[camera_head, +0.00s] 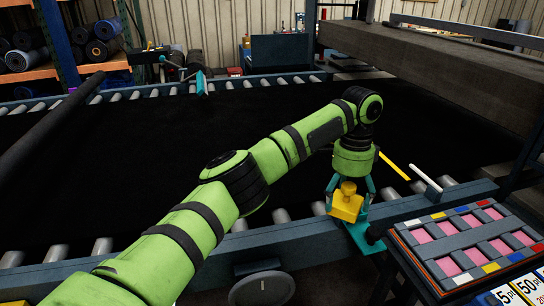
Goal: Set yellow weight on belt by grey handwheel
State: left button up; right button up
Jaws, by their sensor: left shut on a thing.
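My left gripper (348,200) points down near the belt's near edge. Its teal fingers are shut on the yellow weight (345,208), a block with a knob on top. The weight is in front of the near rail; whether it touches anything below cannot be told. The black belt (120,160) lies flat across the roller frame, partly hidden by my left arm. A grey handwheel (262,289) shows below the near rail, left of the weight. My right gripper is not in view.
A teal bracket (362,236) sits at the near rail, just under the weight. A tray of pink pieces (462,240) stands at right. A yellow stick (394,165) and a white rod (426,179) lie near the right end. A grey beam (440,70) overhangs the belt's right side.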

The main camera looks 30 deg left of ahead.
aim_at(314, 179)
jog(key=i+j, duration=0.2)
jog(key=i, duration=0.25)
jog(key=i+j, duration=0.2)
jog(key=i, duration=0.25)
